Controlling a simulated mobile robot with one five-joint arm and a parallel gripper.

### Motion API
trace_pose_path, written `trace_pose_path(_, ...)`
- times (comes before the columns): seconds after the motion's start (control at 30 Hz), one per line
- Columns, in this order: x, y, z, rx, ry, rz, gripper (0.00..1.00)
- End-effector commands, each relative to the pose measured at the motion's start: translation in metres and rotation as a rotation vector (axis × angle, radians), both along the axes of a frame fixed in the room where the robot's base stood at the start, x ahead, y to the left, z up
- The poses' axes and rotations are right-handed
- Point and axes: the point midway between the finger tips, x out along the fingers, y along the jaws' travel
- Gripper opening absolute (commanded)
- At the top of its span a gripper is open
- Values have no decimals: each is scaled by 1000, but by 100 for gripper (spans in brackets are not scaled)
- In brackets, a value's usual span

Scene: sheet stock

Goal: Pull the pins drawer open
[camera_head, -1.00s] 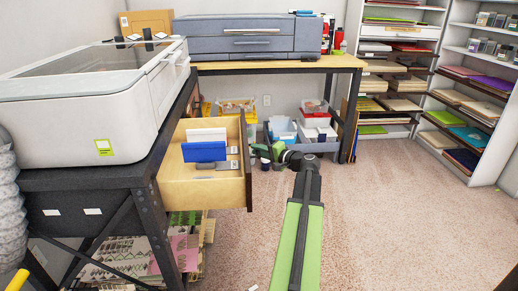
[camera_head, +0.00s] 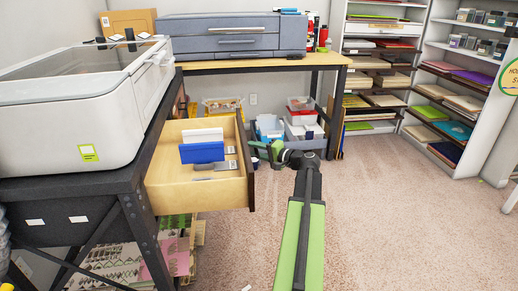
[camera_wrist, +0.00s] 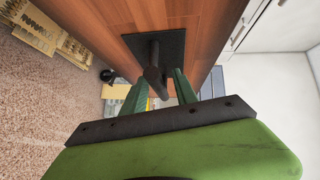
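The open drawer (camera_head: 195,190) is pale wood with a dark front edge, and sticks out from under the black table at left. It holds a blue card, a white card and grey dividers. I cannot read which drawer it is. In the wrist view its brown wooden front (camera_wrist: 105,22) carries a dark handle (camera_wrist: 153,62) on a black plate. My gripper (camera_head: 264,150) is just outside the drawer front. In the wrist view my gripper's green fingers (camera_wrist: 160,90) stand apart, with the handle between them and a gap visible. The handle is hidden in the head view.
A white machine (camera_head: 70,105) stands on the black table (camera_head: 100,182). A wooden desk (camera_head: 260,64) with a grey plotter (camera_head: 232,36) is behind, bins (camera_head: 300,130) beneath it. Shelves (camera_head: 440,85) of sheets stand at right. The carpet (camera_head: 400,230) in the middle and right is clear.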

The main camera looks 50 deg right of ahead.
Motion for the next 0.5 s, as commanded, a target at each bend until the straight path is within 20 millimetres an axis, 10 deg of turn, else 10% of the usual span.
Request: trace_pose_path(0.5, -35, -2, 7, 0, -1, -5, 36)
